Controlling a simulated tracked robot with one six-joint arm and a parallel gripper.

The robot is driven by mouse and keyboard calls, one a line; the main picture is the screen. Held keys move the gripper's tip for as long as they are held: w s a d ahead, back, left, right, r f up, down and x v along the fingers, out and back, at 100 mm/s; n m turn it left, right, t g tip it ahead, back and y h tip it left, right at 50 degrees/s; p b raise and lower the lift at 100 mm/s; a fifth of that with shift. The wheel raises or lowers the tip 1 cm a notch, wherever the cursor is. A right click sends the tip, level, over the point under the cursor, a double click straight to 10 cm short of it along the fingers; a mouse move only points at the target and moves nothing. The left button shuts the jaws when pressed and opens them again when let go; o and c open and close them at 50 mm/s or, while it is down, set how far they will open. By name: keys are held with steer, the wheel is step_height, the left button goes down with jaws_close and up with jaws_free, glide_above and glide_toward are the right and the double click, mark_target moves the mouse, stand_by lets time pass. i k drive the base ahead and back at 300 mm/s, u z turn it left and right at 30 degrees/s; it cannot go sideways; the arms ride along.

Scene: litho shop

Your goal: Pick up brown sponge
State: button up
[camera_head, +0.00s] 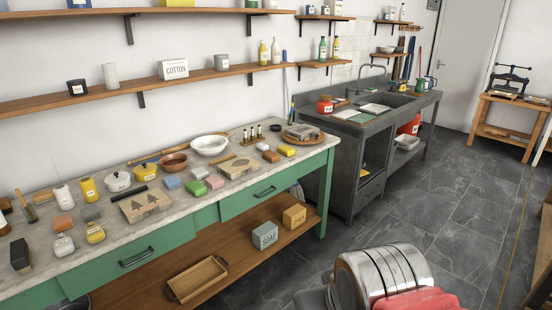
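A small brown sponge-like block (271,156) lies on the pale worktop of the green bench, toward its right end, just left of a yellow block (287,150). I cannot tell for sure from this view which of the two is the brown sponge. Both lie uncovered. My gripper is not recognisable in this view.
Blue (172,182), green (195,188) and pink (215,182) blocks lie mid-worktop (150,235), among bowls (210,145), bottles and carved wood blocks (145,203). A shelf (150,96) hangs above. A rounded metal body (380,275) fills the lower right. Grey floor (455,215) is open at right.

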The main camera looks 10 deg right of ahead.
mark_target(271, 157)
steer(key=z, duration=1.1)
steer(key=i, duration=2.65)
steer(key=u, duration=0.9)
